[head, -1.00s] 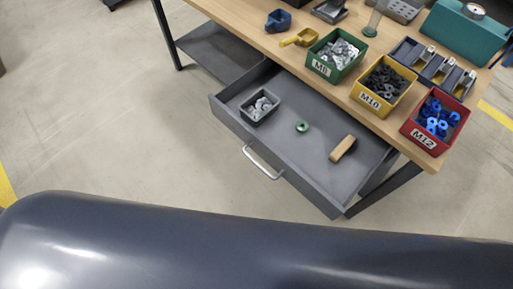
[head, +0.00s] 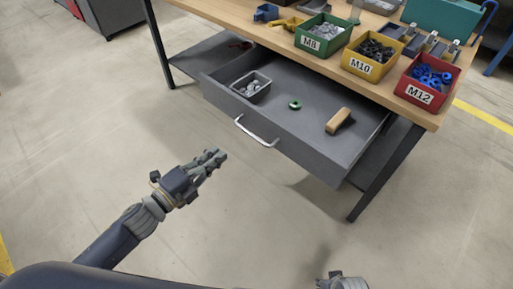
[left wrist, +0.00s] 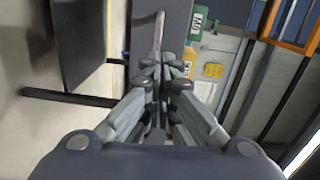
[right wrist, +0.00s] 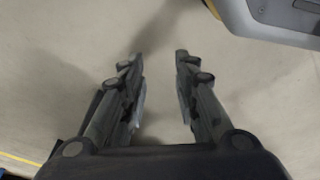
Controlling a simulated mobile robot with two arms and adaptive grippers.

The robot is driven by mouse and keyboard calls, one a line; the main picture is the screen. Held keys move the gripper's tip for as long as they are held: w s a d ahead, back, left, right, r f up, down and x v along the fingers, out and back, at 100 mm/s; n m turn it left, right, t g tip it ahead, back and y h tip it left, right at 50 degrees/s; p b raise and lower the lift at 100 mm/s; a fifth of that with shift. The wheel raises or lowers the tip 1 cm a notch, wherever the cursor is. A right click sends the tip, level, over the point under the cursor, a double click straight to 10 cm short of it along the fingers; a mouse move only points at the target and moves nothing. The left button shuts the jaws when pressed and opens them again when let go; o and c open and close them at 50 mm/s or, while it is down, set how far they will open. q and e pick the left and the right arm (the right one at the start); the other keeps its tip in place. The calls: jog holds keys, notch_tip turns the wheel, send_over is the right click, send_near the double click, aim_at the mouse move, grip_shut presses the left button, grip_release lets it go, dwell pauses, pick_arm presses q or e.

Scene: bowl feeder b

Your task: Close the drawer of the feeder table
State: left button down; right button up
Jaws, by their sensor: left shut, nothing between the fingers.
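The grey drawer (head: 226,105) of the feeder table hangs well open below the wooden top. Its silver bar handle (head: 256,132) is on the front panel. My left gripper (head: 218,157) is shut and empty, in front of and below the handle, with a gap to it. In the left wrist view the shut fingers (left wrist: 161,62) point toward the grey drawer front (left wrist: 177,22) and the handle (left wrist: 159,30). My right gripper (right wrist: 154,62) is open and empty over bare floor. Only a small part of the right arm's end shows at the head view's bottom edge.
In the drawer lie a small grey bin of parts (head: 266,88), a green ring (head: 295,105) and a wooden-backed block (head: 338,121). Green (head: 310,46), yellow (head: 362,70) and red (head: 410,95) bins stand along the table edge. The floor before the drawer is clear.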

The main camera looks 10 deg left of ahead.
aim_at(261, 121)
pick_arm(q)
jog(key=shift+m+h, duration=0.5)
jog(key=shift+m, duration=0.1)
jog(key=x, duration=0.4)
jog(key=d+r+x, duration=0.1)
jog(key=x, duration=0.3)
jog(key=s+x, duration=0.1)
jog(key=x, duration=0.4)
jog(key=shift+s+d+r, duration=0.1)
jog(key=shift+d+r, duration=0.1)
jog(key=shift+r, duration=0.1)
jog(key=shift+w+d, duration=0.35)
jog(key=shift+w, duration=0.1)
pick_arm(e)
jog(key=shift+w+a+r, duration=0.1)
jog(key=shift+w+r, duration=0.15)
jog(key=shift+r, duration=0.25)
jog(key=shift+w+r, duration=0.2)
jog(key=shift+r, duration=0.3)
jog(key=shift+s+f, duration=0.1)
jog(key=shift+s, duration=0.05)
pick_arm(q)
jog(key=shift+w, duration=0.1)
